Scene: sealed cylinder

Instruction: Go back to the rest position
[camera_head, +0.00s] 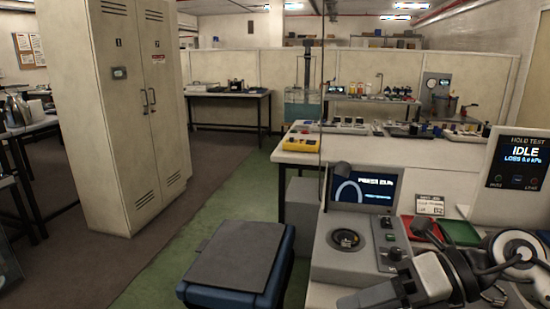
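My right arm comes in from the lower right over the front bench. Its dark end, with the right gripper (375,296), is low in the picture beside the press station (345,262). I cannot make out its fingertips or whether it holds anything. My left gripper is not in view. I cannot pick out a sealed cylinder for sure. The press station has a round, dark-centred seat (347,240) that looks empty, and a lit screen (378,188). The hold test unit (518,165) at the right reads IDLE.
A red tray (424,228) and a green tray (460,232) lie close to my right arm. A blue bin with a grey lid (237,252) stands left of the press station. A tall cabinet (120,110) is at the left. The green floor strip (215,215) between is clear.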

